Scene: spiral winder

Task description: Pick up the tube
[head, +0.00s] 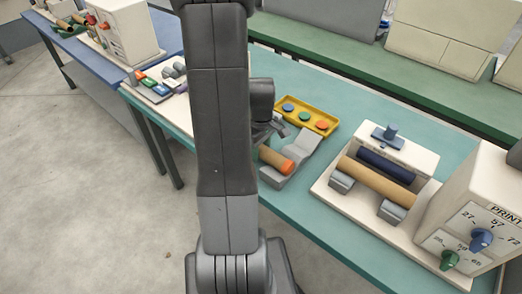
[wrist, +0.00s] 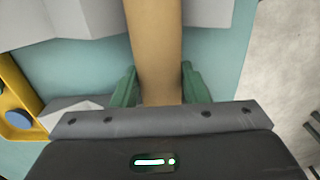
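A tan tube with an orange end (head: 278,160) lies tilted at the grey cradle (head: 300,157) on the teal table. My gripper (head: 278,126) is partly hidden behind my own arm, close to this tube. In the wrist view, the tube (wrist: 156,45) runs between the two green fingers of my gripper (wrist: 158,85), with one finger close on each side. The tube's near end is hidden under the gripper's body.
A yellow tray (head: 328,129) with coloured discs sits beside the cradle. To the right stand a winder (head: 325,200) with a tan roller (head: 376,183) and a white box with knobs (head: 478,215). Colourful small parts (head: 152,88) lie at the table's far left.

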